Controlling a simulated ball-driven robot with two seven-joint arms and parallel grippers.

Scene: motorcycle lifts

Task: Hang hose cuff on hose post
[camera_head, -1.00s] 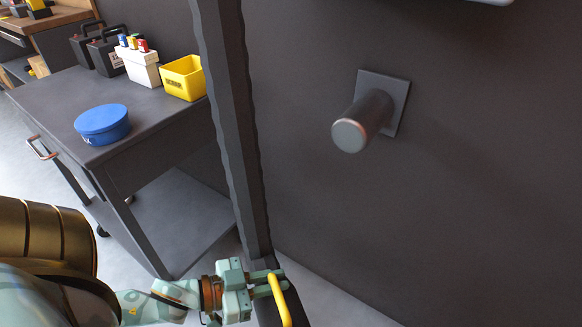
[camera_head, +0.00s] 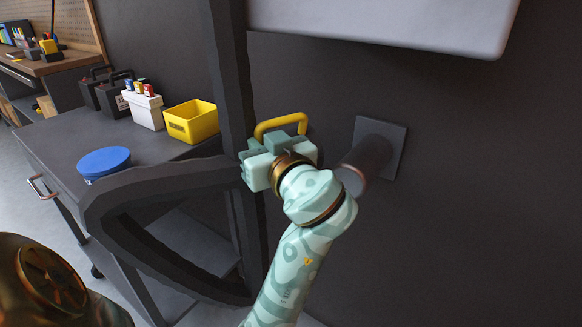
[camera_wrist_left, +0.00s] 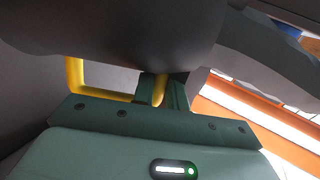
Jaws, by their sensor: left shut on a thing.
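The hose post (camera_head: 378,150) is a stubby grey cylinder on a square plate on the dark wall. The handle also shows in the left wrist view (camera_wrist_left: 75,75), below the dark, rounded cuff body (camera_wrist_left: 110,30). In the head view the cuff body is mostly hidden or blends with the hose. My right gripper is not in view.
The thick dark hose (camera_head: 125,193) hangs from above and loops at the left. Behind it a grey cart (camera_head: 60,135) holds a blue round container (camera_head: 104,162), a yellow bin (camera_head: 191,120) and a white box (camera_head: 146,112). A pale box (camera_head: 390,22) overhangs the post.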

